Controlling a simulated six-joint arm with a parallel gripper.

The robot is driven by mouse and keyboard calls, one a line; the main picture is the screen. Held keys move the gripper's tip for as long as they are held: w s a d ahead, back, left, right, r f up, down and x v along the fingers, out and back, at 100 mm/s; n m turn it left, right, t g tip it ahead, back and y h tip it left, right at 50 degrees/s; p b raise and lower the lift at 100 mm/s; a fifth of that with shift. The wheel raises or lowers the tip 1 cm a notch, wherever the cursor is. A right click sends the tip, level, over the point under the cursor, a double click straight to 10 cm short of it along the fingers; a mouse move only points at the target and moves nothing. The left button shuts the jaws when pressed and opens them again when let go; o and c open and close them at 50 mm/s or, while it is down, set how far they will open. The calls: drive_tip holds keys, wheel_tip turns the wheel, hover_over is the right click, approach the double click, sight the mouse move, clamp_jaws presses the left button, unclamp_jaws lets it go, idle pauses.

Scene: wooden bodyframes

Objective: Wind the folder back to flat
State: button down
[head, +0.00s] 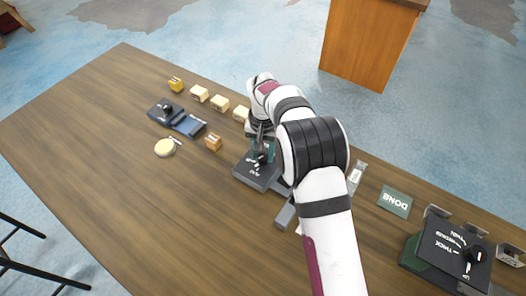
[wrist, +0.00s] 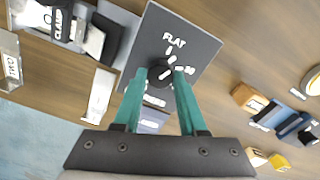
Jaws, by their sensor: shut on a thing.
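The folder is a dark grey panel (wrist: 200,32) marked FLAT, with a black round knob (wrist: 160,97) and white tick marks near its edge. One tick beside the knob has a number that looks like 90. My gripper (wrist: 160,76) has two teal fingers, one on each side of the knob, and is shut on it. The knob's pointer setting is not clear. In the head view the folder's panel (head: 252,180) lies on the table under my gripper (head: 262,152); my arm covers part of the folder.
A green DONE mat (head: 395,201) and a dark dial device (head: 450,252) are to the right. Several wooden blocks (head: 220,103), a blue-black device (head: 187,125) and a cream disc (head: 165,147) are to the left. The table's front left (head: 130,200) is clear.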

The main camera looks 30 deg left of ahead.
sight(263, 156)
drive_tip(key=n, duration=0.4)
drive_tip(key=shift+n, duration=0.3)
idle(0.4)
drive_tip(key=shift+w, duration=0.1)
drive_tip(key=shift+c, duration=2.3)
unclamp_jaws()
drive_tip(key=shift+r, duration=0.1)
wheel_tip(263, 156, up, 16)
